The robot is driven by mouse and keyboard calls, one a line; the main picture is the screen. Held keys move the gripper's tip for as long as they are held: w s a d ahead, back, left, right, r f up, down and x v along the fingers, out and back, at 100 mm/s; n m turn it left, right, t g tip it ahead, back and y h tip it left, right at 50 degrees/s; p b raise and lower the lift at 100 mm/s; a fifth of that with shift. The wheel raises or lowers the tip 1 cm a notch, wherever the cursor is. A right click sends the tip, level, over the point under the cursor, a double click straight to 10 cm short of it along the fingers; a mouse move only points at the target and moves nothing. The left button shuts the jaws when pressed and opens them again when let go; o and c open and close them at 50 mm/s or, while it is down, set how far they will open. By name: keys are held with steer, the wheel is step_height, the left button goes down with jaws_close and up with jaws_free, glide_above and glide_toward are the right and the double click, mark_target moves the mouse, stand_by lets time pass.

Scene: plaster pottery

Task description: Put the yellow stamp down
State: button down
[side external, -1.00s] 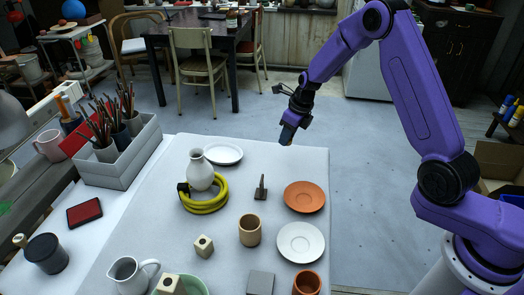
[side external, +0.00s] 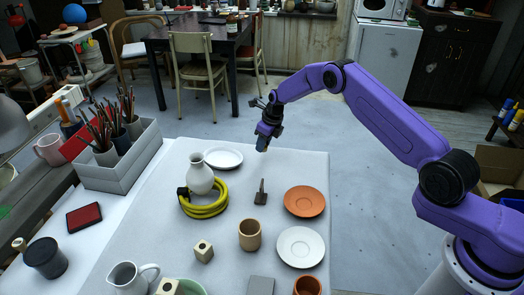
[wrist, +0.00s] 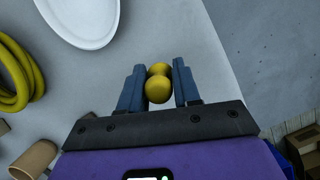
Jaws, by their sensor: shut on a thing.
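My gripper (side external: 262,144) is above the far right part of the white table, to the right of the white plate (side external: 223,158). In the wrist view my gripper (wrist: 158,80) has its two blue fingers shut on the yellow stamp (wrist: 158,88), whose rounded yellow knobs show between them. In the side view the stamp is too small to make out at the fingertips. The stamp is held above the tabletop (wrist: 195,45), near the table's edge. The stamp's far end is hidden in the wrist view.
A small dark stamp-like piece (side external: 260,195), an orange saucer (side external: 304,201) and a white saucer (side external: 301,247) stand nearer. A white vase (side external: 200,174) stands by a coiled yellow hose (side external: 207,208). Bare tabletop lies right of the plate.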

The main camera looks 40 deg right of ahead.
steer(key=shift+w+f, duration=0.4)
steer(key=shift+f, duration=1.65)
steer(key=shift+f, duration=0.15)
steer(key=c, duration=0.8)
jaws_free()
